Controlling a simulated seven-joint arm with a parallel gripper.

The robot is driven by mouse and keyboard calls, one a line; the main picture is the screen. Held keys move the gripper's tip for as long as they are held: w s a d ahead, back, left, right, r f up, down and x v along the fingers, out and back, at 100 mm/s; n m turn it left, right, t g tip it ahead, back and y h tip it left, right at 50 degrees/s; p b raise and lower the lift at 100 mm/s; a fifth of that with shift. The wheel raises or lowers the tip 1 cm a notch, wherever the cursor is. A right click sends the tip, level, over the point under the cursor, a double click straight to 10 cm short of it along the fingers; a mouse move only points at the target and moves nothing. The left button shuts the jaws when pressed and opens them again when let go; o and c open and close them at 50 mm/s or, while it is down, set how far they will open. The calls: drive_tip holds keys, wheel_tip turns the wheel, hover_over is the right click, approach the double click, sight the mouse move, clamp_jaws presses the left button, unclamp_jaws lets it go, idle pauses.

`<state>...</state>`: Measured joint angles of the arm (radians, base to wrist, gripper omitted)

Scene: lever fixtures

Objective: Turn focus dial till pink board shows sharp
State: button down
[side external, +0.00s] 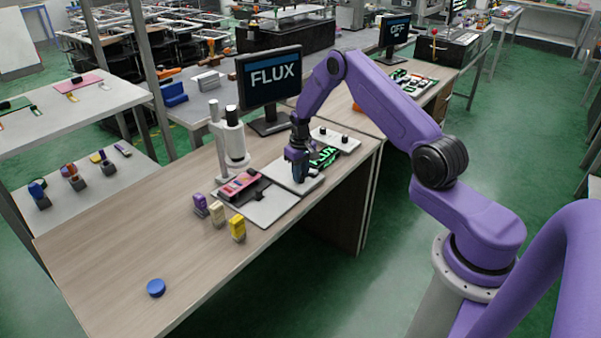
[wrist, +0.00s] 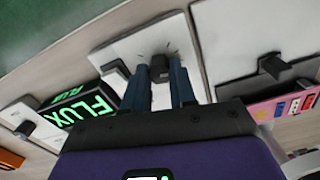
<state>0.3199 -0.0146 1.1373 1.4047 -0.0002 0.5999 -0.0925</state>
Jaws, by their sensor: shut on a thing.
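My gripper (side external: 298,168) points down at a white plate (side external: 308,188) near the table's right end. In the wrist view its two fingers (wrist: 161,84) are shut on a dark knob (wrist: 160,66) on that plate, which appears to be the focus dial. The knob is mostly hidden by the gripper in the side view. The pink board (side external: 238,186) lies on a grey base under a white microscope (side external: 232,140); part of it shows in the wrist view (wrist: 284,108). The monitor (side external: 270,78) behind reads "FLUX" and shows no board picture.
A black box with green "FLUX" letters (side external: 323,157) stands just beside my gripper. Another white panel with dark knobs (side external: 338,138) lies behind it. Purple (side external: 200,205), cream (side external: 218,214) and yellow (side external: 238,228) blocks stand at the front. A blue disc (side external: 156,288) lies near left; the table around it is clear.

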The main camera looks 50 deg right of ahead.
drive_tip(key=shift+m, duration=0.3)
drive_tip(key=c, duration=0.9)
unclamp_jaws()
drive_tip(key=shift+r, duration=0.15)
wheel_tip(320, 180, up, 17)
drive_tip(key=shift+r, duration=0.1)
